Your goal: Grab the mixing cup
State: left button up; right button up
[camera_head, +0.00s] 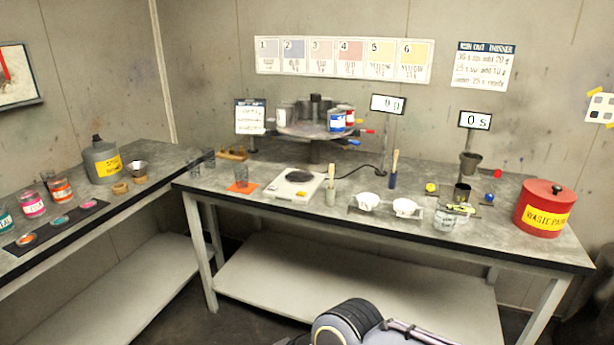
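A clear grey, see-through cup (241,176), which looks like the mixing cup, stands upright on an orange pad (241,188) on the back bench, left of the scale (295,185). More see-through cups (202,160) stand near the corner where the two benches meet. I cannot tell for certain which one the task means. Neither of my grippers shows; only a part of my own arm is visible at the bottom edge. Nothing is touching the cups.
A turntable with paint cans (315,130) stands behind the scale. The left bench holds jars (60,190) and a grey can (102,160).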

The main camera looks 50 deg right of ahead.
aim_at(242, 177)
jog(key=z, duration=1.25)
jog(key=i+j+z, duration=0.15)
jog(key=i+j, duration=0.15)
jog(key=i, duration=0.45)
jog(key=i+j+z, duration=0.15)
jog(key=i+j, duration=0.25)
jog(key=i, duration=0.35)
jog(key=i+j+z, duration=0.1)
jog(key=i+j, duration=0.4)
jog(key=i, duration=0.2)
jog(key=i+j+z, duration=0.15)
jog(key=i+j, duration=0.4)
jog(key=i, duration=0.15)
